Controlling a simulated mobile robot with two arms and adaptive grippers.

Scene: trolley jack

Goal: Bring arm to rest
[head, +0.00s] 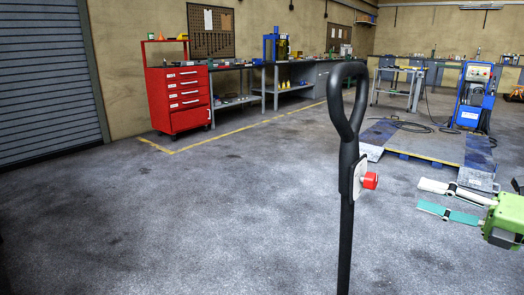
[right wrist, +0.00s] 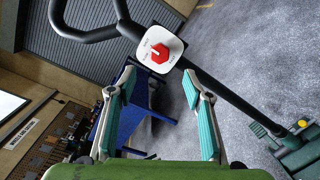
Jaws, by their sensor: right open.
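The black trolley jack handle (head: 347,190) stands upright in the middle of the head view, with a loop grip on top. A red knob (head: 370,180) sits on its white plate (head: 359,176). My right gripper (head: 420,196) is to the right of the handle, open and empty, its fingers pointing left towards it. In the right wrist view the open fingers (right wrist: 160,78) lie below the red knob (right wrist: 160,53) in the picture, and the handle (right wrist: 220,92) runs diagonally past them. Nothing shows between the pads touching either one. My left gripper is not in view.
A red tool cabinet (head: 180,97) and workbenches (head: 290,82) line the back wall. A low lift platform (head: 420,142) and a blue machine (head: 472,98) stand at the right. The grey floor (head: 230,215) left of the handle is clear.

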